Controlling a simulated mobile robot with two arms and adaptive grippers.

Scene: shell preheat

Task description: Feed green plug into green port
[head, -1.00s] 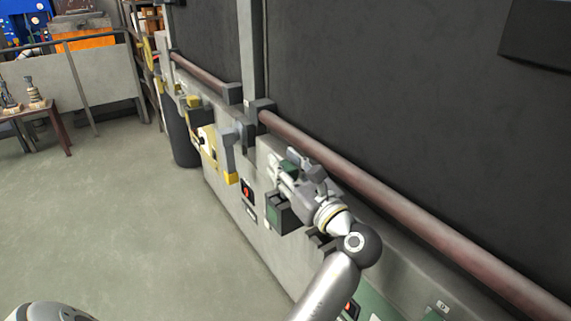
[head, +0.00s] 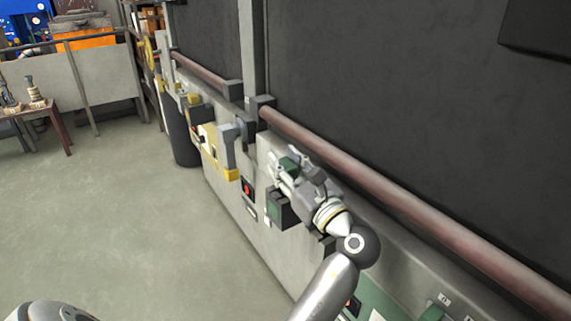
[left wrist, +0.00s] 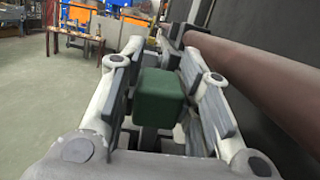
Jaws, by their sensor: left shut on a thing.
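My left gripper (head: 286,168) reaches in from the lower middle of the head view, beside the grey machine panel. It is shut on the green plug (head: 289,162), a small dark green block. In the left wrist view the plug (left wrist: 160,97) sits between the two finger pads, held clear of the floor. A dark box with a green face (head: 277,208) sticks out from the panel just below the gripper. I cannot tell whether it is the green port; no opening shows. My right gripper is not in view.
A reddish-brown rail (head: 390,185) runs along the machine above the panel. A grey bracket with a yellow end (head: 229,158) and a red button (head: 247,189) lie left of the gripper. Green parts (head: 433,312) show at lower right. The floor (head: 130,220) on the left is clear.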

